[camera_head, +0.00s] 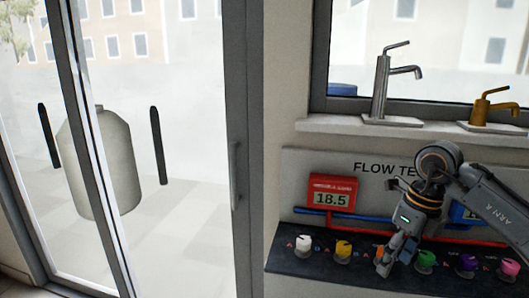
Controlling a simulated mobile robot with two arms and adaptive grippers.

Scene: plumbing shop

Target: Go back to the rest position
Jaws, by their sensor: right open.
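My right arm comes in from the right edge, in front of the flow test board (300,170). My right gripper (383,268) points down just over the dark shelf with the coloured knobs, and it is open. I see nothing held in it. A white knob (304,243), a yellow knob (343,249), a green knob (426,261), a purple knob (467,263) and a pink knob (510,268) show around it. Part of an orange knob seems hidden behind the gripper. My left gripper is not in view.
A red display (332,194) reads 18.5; a blue display (463,213) is mostly hidden by my arm. A silver tap (381,88) and a brass tap (483,108) stand on the sill (340,124) above. A glass door (190,230) fills the left, with a pale tank (118,165) behind it.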

